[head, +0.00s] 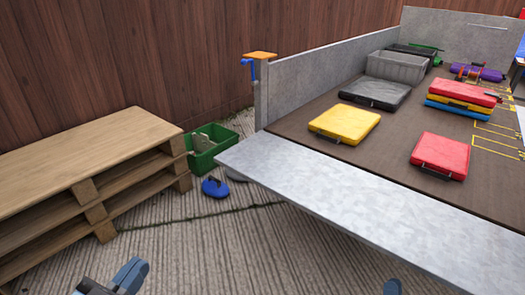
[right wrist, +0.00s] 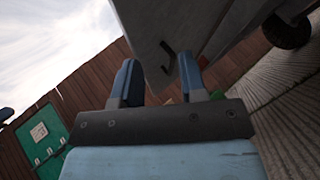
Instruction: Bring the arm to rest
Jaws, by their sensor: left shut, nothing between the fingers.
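My left gripper (head: 128,274) shows at the bottom left edge of the head view, low over the ribbed ground in front of the pallets. Its fingers are shut with nothing held, and most of its arm is out of frame. Only a blue tip of my right gripper (head: 393,287) shows at the bottom edge of the head view, in front of the metal trailer edge. In the right wrist view, the right gripper (right wrist: 158,75) has its two blue fingers apart and empty. A grey panel with a dark handle lies beyond them.
Stacked wooden pallets (head: 85,155) stand at left, beside a green crate (head: 222,135) and a blue object (head: 215,188) on the ground. The trailer bed (head: 385,150) carries a yellow case (head: 344,122), a red case (head: 440,155) and other cases. Ground between pallets and trailer is mostly clear.

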